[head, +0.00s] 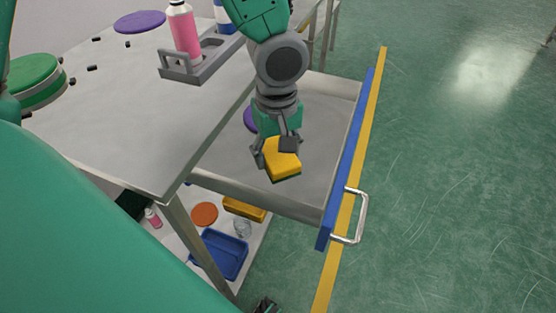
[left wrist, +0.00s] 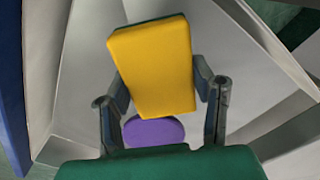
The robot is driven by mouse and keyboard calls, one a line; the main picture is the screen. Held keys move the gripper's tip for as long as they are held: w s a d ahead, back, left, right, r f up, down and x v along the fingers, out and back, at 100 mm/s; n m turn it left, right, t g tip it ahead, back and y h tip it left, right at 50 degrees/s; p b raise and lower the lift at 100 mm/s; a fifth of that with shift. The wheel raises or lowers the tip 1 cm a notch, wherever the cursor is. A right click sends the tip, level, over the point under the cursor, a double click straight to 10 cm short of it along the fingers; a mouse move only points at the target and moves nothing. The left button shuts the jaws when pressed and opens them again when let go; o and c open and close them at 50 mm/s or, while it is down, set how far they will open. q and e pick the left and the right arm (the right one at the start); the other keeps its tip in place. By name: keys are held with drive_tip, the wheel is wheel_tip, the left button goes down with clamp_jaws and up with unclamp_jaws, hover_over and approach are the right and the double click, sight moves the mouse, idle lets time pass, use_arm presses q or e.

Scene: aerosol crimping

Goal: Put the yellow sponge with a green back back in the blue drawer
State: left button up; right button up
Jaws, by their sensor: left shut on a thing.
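The yellow sponge with a green back (head: 282,160) is held in my left gripper (head: 279,148), over the open blue drawer. The blue drawer (head: 349,160) is pulled out from under the steel table, its blue front and metal handle to the right. In the left wrist view, the sponge (left wrist: 154,66) sits tilted between the two fingers of the left gripper (left wrist: 160,95), yellow face showing. The drawer's grey floor shows beneath it. A purple disc (left wrist: 153,131) lies in the drawer, partly hidden by the arm in the head view. My right gripper is not clearly in view.
On the table (head: 130,120) stand a grey caddy (head: 203,65) with a pink bottle (head: 184,31), a green round lid (head: 33,80) and small black pieces. A lower shelf holds a blue tray (head: 222,254), an orange disc (head: 204,214) and a yellow block (head: 244,209).

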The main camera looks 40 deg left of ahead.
use_arm(q)
drive_tip(key=shift+d+f, duration=0.2)
drive_tip(key=shift+f, duration=0.45)
drive_tip(key=f, duration=0.1)
drive_tip(key=f+b, duration=0.1)
drive_tip(key=f, duration=0.1)
drive_tip(key=shift+d+b, duration=0.25)
drive_tip(key=shift+b, duration=0.05)
drive_tip(key=shift+a, duration=0.15)
drive_tip(key=shift+a, duration=0.1)
drive_tip(key=o, duration=1.1)
drive_tip(key=shift+f, duration=0.15)
